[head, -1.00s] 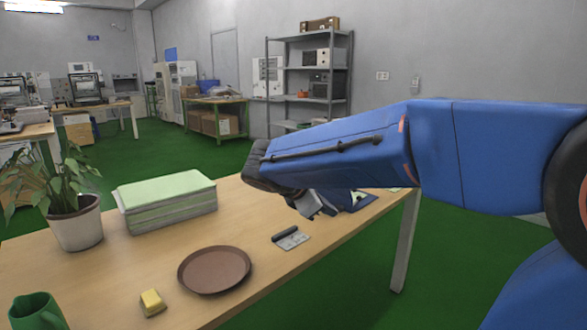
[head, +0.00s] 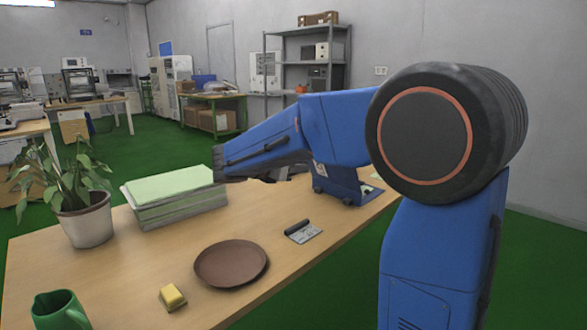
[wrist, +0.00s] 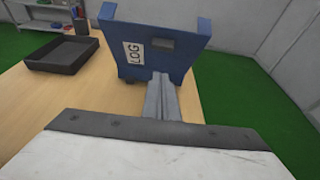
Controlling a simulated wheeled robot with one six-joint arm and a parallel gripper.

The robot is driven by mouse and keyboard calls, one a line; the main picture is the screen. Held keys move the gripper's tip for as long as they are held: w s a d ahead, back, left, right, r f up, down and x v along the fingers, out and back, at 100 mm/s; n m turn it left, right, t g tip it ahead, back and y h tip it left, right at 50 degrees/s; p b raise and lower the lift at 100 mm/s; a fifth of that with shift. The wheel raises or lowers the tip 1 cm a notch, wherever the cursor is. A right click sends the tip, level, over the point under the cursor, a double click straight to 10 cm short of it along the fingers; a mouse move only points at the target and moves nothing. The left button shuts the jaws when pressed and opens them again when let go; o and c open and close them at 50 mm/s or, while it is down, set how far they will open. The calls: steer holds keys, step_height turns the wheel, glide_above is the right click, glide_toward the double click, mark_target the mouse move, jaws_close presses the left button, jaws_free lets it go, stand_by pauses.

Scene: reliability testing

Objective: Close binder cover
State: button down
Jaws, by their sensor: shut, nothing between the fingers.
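The blue binder (head: 345,186) stands at the far right part of the table, its cover raised and leaning, partly hidden behind my arm in the head view. In the wrist view the raised blue cover (wrist: 180,62) carries a white LOG label (wrist: 133,53) and has a slot near its top. My gripper (wrist: 160,80) is shut and empty, its grey fingers pointing at the lower edge of the cover; I cannot tell whether they touch it. In the head view my gripper is mostly hidden behind my blue arm.
A black tray (wrist: 66,68) is left of the binder in the wrist view. On the table are a green-topped stack (head: 178,205), a potted plant (head: 88,225), a brown plate (head: 231,264), a small grey-black item (head: 303,231), a yellow block (head: 172,297) and a green mug (head: 60,312).

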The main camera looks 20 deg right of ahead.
steer(key=w+d, duration=0.2)
steer(key=d, duration=0.5)
steer(key=shift+w+d+r, duration=0.2)
steer(key=shift+w+d, duration=0.2)
steer(key=shift+r, duration=0.1)
